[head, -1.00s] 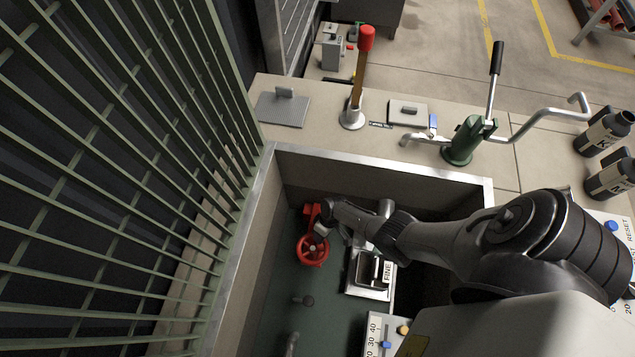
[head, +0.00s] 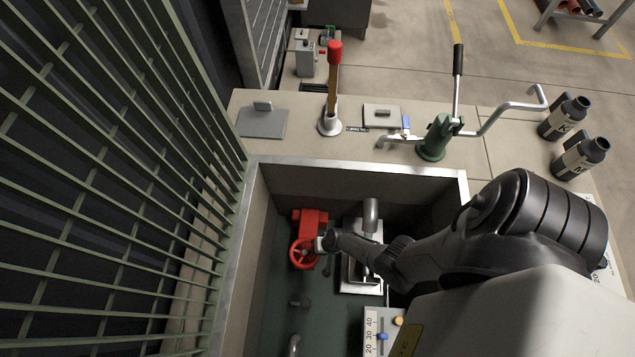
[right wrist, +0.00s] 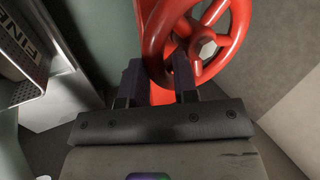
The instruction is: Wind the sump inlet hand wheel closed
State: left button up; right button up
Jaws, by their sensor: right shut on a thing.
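The red hand wheel (head: 301,256) sits low on the left side of the sump pit, below a red valve body (head: 311,217). My right gripper (head: 321,244) reaches down into the pit from the right and is at the wheel's right edge. In the right wrist view the gripper (right wrist: 157,74) is shut on the rim of the wheel (right wrist: 228,52), with one dark finger on each side of the rim. The wheel's spokes and pale hub show beyond the fingers. My left gripper is in neither view.
A metal box (head: 352,284) and pipe (head: 370,215) stand close to the right of the wheel. The pit's metal rim (head: 350,164) surrounds the work. A green grating (head: 110,190) stands at left. A green hand pump (head: 437,138) and a red-topped lever (head: 333,90) stand behind.

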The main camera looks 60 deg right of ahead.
aim_at(316, 261)
jog(key=m, duration=0.2)
jog(key=s+a+m+h+p, duration=0.1)
jog(key=a+m+h, duration=0.1)
jog(key=m, duration=0.1)
jog(key=shift+s+a+f+m+t+p, duration=0.15)
jog(key=shift+s+f+m+t+p, duration=0.15)
jog(key=shift+s, duration=0.1)
jog(key=m, duration=0.1)
jog(key=a+m+h, duration=0.1)
jog(key=m, duration=0.1)
jog(key=shift+a+h+p, duration=0.3)
jog(key=shift+m, duration=0.3)
jog(key=o, duration=0.8)
jog(key=shift+a, duration=0.1)
jog(key=shift+r, duration=0.1)
jog(key=shift+w+r, duration=0.15)
